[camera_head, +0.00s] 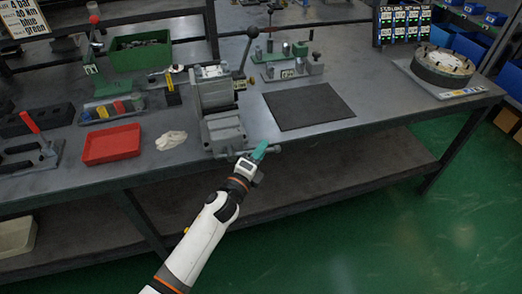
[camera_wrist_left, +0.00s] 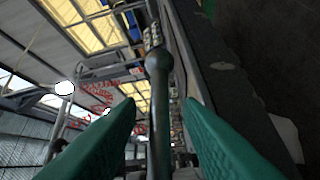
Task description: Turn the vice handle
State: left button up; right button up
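The grey vice (camera_head: 222,130) stands at the front edge of the workbench. Its handle (camera_head: 276,150) is a thin bar across the vice's front, just beyond the bench edge. My left gripper (camera_head: 261,149), with green fingers, is at this bar in the head view and covers part of it. In the left wrist view the dark handle bar (camera_wrist_left: 160,100) with its ball end runs between the two green fingers (camera_wrist_left: 161,103). The fingers are open, with a gap on each side of the bar. My right gripper is not in view.
A red tray (camera_head: 112,144) and a pale crumpled cloth (camera_head: 171,140) lie left of the vice. A dark mat (camera_head: 308,106) lies to its right. A lever fixture (camera_head: 290,68) stands behind the mat. The green floor (camera_head: 400,230) in front is clear.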

pick_arm(q)
jog(key=shift+w+d, duration=0.1)
jog(key=shift+w, duration=0.25)
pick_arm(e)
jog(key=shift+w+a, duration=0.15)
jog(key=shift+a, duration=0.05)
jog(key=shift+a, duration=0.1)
pick_arm(q)
grip_shut()
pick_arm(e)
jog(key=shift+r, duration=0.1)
